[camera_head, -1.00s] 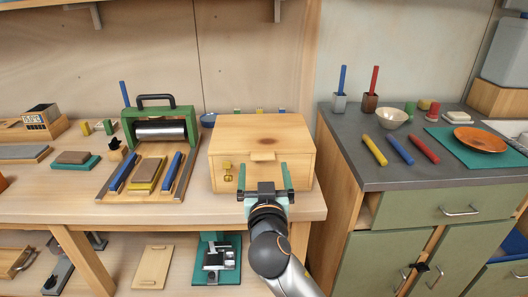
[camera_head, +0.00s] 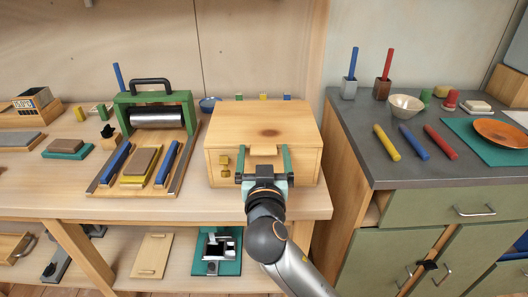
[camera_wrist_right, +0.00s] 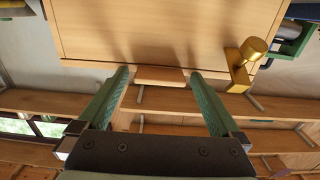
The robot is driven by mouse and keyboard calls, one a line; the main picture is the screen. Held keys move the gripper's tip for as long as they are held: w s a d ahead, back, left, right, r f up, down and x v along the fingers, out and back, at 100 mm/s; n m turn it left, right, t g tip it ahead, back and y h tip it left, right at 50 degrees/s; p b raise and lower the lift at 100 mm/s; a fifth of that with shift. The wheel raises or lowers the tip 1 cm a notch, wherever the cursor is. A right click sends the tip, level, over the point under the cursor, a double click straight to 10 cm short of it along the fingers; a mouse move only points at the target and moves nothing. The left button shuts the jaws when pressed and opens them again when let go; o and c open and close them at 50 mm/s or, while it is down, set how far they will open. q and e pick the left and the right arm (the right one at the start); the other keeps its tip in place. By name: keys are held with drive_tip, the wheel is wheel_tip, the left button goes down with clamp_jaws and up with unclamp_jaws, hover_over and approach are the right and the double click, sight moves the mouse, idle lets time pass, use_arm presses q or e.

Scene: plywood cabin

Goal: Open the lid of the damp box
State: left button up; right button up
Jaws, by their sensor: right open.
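The damp box (camera_head: 225,170) is a pale wooden box on the workbench, with its flat lid (camera_head: 262,122) down. A small wooden tab (camera_head: 263,150) sticks out from the lid's front edge. A brass latch piece (camera_head: 225,166) is on the front, left of the tab. My right gripper (camera_head: 264,162) is in front of the box, open, its green fingers either side of the tab. In the right wrist view the tab (camera_wrist_right: 160,75) lies between the fingertips (camera_wrist_right: 160,78), with a gap on each side. The brass piece (camera_wrist_right: 243,62) is off to the right there. My left gripper is not seen.
A small green press with a roller (camera_head: 156,117) stands left of the box. A grey-topped cabinet (camera_head: 350,150) with crayons, cups and a bowl (camera_head: 406,106) is to the right. The bench's front strip (camera_head: 170,207) is clear.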

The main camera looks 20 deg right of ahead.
drive_tip(key=shift+c, duration=0.2)
clamp_jaws()
idle(0.5)
